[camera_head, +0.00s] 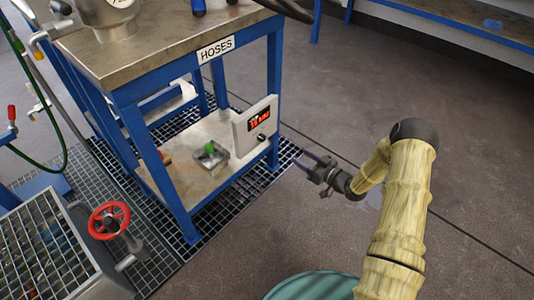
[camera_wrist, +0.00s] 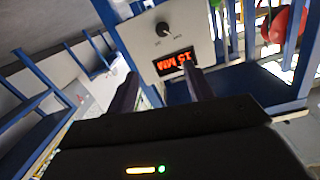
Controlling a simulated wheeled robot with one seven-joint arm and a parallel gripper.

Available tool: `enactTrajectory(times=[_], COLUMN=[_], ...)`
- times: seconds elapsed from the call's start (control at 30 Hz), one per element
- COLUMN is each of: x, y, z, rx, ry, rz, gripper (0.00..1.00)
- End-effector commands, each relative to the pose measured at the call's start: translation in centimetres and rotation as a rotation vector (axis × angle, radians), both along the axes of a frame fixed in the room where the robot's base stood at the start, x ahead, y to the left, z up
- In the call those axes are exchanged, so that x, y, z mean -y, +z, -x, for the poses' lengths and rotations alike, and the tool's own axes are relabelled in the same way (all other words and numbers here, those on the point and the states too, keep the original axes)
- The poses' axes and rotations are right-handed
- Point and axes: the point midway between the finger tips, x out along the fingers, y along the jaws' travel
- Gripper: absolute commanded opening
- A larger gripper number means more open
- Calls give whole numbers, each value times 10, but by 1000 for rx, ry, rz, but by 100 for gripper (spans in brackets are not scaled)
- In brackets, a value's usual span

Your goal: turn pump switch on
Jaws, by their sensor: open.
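A white control box (camera_head: 246,130) is fixed to the right end of the blue-framed table. It has a red lit display (camera_head: 259,119) and a black knob (camera_head: 262,137), the likely pump switch, below it. The wrist view shows the box upside down, with the knob (camera_wrist: 163,30) above the lit display (camera_wrist: 175,62). The knob's exact setting is too small to tell. My gripper (camera_head: 306,164) is open and empty, to the right of the box and apart from it. In the wrist view its fingers (camera_wrist: 163,73) point toward the box, with the knob beyond the tips.
A red valve wheel (camera_head: 109,221) is at left, and a teal round object (camera_head: 315,287) at the bottom. Floor around my gripper is clear.

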Motion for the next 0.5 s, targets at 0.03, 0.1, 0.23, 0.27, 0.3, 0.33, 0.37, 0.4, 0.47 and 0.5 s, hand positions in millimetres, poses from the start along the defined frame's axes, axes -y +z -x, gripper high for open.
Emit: enactTrajectory(times=[0.03,0.1,0.23,0.27,0.3,0.33,0.37,0.4,0.47,0.5], x=[0,-1,-1,-1,-1,-1,-1,-1,-1,-2], y=[-20,-26,-26,-26,-25,-25,-25,-25,-25,-25], z=[2,5,6,7,7,7,7,7,7,6], rx=[9,22,31,31,31,31,30,30,30,29], ry=[8,18,25,26,26,26,26,25,25,25], rz=[-24,-49,-67,-68,-67,-67,-66,-66,-66,-65], gripper=[52,52,52,52,52,52,52,52,52,52])
